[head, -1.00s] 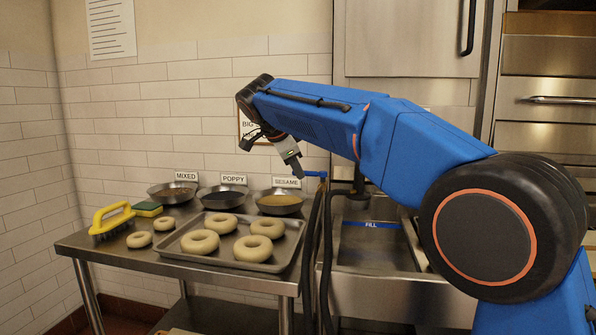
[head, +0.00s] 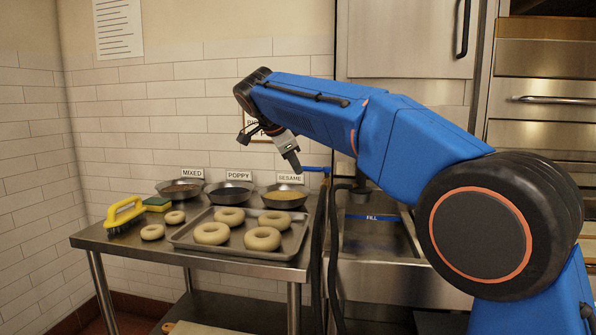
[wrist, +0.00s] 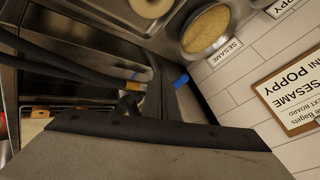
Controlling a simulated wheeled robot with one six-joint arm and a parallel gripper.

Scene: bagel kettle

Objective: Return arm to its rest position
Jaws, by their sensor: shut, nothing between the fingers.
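My gripper (head: 292,160) is at the end of my blue arm, shut and empty. In the head view it hangs in the air, tilted downward, in front of the tiled wall and above the sesame bowl (head: 284,196). The arm is folded, with its forearm reaching to the left. In the wrist view a large grey shape fills the lower part, and the fingertips cannot be made out. The sesame bowl also shows at the top of the wrist view (wrist: 207,28).
A steel table (head: 190,248) holds a tray (head: 180,236) of several bagels, two smaller rings, a yellow brush (head: 124,214), a sponge (head: 157,204), the mixed bowl (head: 181,189) and the poppy bowl (head: 229,194). A sink (head: 375,235) with dark hoses stands right of the table.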

